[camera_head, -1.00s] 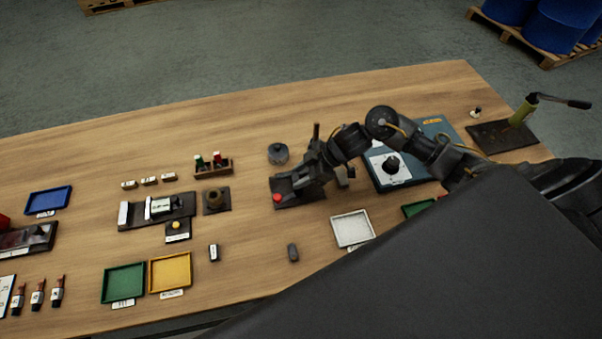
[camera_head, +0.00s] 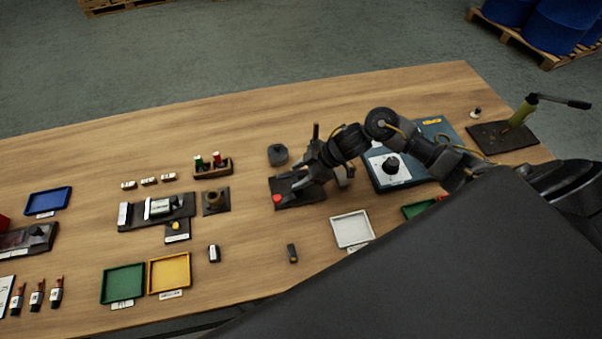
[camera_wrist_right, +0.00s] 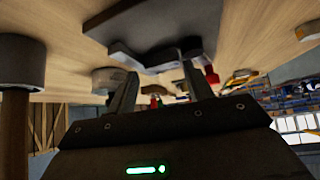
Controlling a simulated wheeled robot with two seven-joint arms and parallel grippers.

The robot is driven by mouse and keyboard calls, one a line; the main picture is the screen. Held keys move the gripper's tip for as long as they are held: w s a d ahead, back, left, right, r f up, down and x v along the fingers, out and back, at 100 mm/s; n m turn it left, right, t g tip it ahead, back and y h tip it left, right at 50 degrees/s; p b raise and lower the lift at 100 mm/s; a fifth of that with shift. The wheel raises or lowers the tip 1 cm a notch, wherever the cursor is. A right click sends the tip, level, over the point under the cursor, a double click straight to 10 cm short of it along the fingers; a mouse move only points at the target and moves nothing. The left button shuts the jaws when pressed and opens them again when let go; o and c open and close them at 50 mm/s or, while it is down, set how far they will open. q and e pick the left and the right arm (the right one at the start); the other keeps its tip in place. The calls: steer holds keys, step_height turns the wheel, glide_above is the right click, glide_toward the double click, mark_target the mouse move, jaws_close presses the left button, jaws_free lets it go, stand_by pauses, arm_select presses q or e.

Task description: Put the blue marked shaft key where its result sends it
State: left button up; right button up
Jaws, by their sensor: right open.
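Two small dark key-like blocks lie on the wooden table (camera_head: 330,105) in the head view. One block (camera_head: 292,253) lies left of the white tray, and the other block (camera_head: 214,253), with a pale face, lies right of the yellow tray. No blue mark can be made out on either. My right gripper (camera_head: 302,184) is over a dark fixture with a red button (camera_head: 277,198), partly covering it. In the right wrist view its fingers (camera_wrist_right: 158,86) are apart with nothing clearly held, close to a dark plate-like part (camera_wrist_right: 155,30). My left gripper is out of view.
Trays stand on the table: green (camera_head: 123,284), yellow (camera_head: 170,272), white (camera_head: 352,229) and blue (camera_head: 48,201). A gauge fixture (camera_head: 157,210) is at centre left. A blue-grey box with a dial (camera_head: 391,168) stands beside my right arm. Bare wood lies along the back.

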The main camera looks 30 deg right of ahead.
steer(key=shift+s+a+f, duration=0.1)
steer(key=shift+s+f, duration=0.05)
steer(key=shift+s, duration=0.35)
steer(key=v, duration=1.2)
steer(key=shift+w+r+b, duration=0.3)
steer(key=shift+r+b, duration=0.1)
